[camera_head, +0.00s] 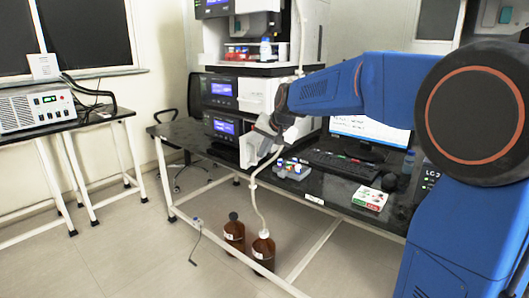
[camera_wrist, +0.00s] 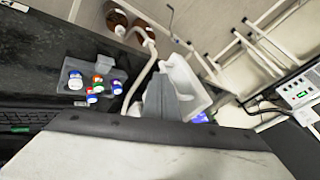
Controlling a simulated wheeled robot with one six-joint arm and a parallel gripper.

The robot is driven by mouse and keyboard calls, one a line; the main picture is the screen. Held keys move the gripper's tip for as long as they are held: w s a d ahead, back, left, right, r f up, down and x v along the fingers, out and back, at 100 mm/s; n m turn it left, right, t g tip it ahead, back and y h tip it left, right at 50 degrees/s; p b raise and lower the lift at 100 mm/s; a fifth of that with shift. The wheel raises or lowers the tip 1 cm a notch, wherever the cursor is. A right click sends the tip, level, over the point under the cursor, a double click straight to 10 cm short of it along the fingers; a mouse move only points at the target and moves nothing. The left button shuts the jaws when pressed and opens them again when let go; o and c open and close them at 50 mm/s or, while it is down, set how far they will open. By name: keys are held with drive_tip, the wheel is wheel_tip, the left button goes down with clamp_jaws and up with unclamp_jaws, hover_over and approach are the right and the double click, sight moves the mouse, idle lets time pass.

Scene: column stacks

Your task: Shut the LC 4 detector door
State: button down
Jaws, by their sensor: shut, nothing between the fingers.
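The instrument stack stands on the black bench, and its lower module (camera_head: 222,127) has a lit screen. A white door panel (camera_head: 249,152) stands out from the front of this module, apparently swung open. No LC 4 label is readable on it. My gripper (camera_head: 264,130) is at this panel, its fingers shut and empty. In the wrist view my gripper (camera_wrist: 165,98) is a grey wedge beside a white hollow part (camera_wrist: 190,85), which looks like the door. Whether they touch, I cannot tell. The door's hinge side is hidden.
A small tray of capped vials (camera_head: 291,169) sits on the bench near the stack. A keyboard (camera_head: 335,163), a monitor (camera_head: 368,130) and a white-green box (camera_head: 370,198) are to the right. Brown bottles (camera_head: 263,250) stand on the floor, with a pale tube (camera_head: 254,195) rising past the bench edge.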

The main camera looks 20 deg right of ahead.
sight(241, 149)
drive_tip(key=shift+w+a, duration=0.5)
drive_tip(key=shift+a, duration=0.4)
drive_tip(key=shift+w+a, duration=0.45)
drive_tip(key=shift+a, duration=0.45)
drive_tip(key=shift+w+a+m+h, duration=0.5)
drive_tip(key=shift+w+a+m, duration=0.15)
drive_tip(key=shift+a+m, duration=0.2)
drive_tip(key=shift+w+a, duration=0.75)
drive_tip(key=shift+w, duration=0.05)
drive_tip(key=w+a+m+g+h, duration=0.1)
drive_tip(key=w+m+g+h, duration=0.2)
drive_tip(key=w+m+h, duration=0.4)
drive_tip(key=shift+w+a+m+h, duration=0.4)
drive_tip(key=shift+w+m, duration=3.15)
drive_tip(key=shift+w, duration=1.95)
drive_tip(key=shift+w+d, duration=0.15)
drive_tip(key=shift+w, duration=0.05)
